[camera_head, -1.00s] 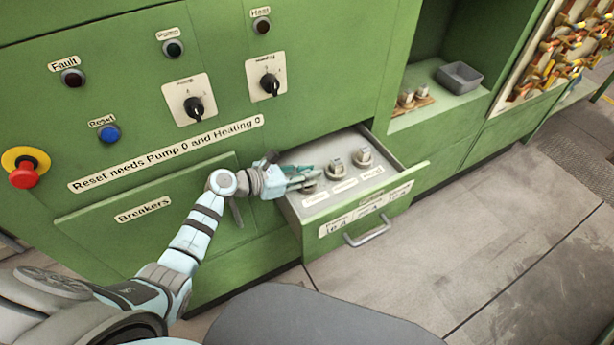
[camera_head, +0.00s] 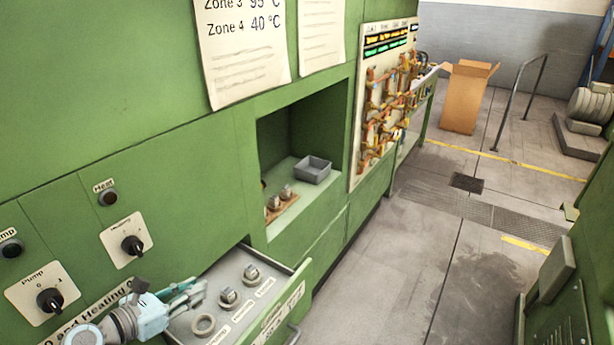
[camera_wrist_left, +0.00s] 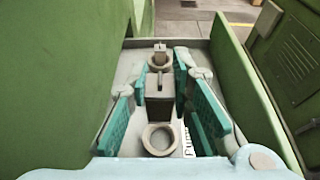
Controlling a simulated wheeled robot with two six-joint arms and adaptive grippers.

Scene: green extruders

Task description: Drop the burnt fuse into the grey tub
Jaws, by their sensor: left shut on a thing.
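My left gripper (camera_head: 190,294) is just above the open drawer's left side, with its teal fingers closed on a fuse. In the left wrist view the fuse is a grey-brown block (camera_wrist_left: 161,98) between the fingers. It is hardly distinguishable in the head view. Below the gripper is an empty ring socket (camera_head: 204,325), also in the wrist view (camera_wrist_left: 160,139). The grey tub (camera_head: 313,170) stands in the wall recess, up and right of the gripper, apart from it. The tub looks empty. My right gripper is not in view.
Beside the tub, small fuse-like parts stand on a wooden holder (camera_head: 282,207). The recess's edge lies between gripper and tub. The wiring board (camera_head: 384,100) is right of the recess.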

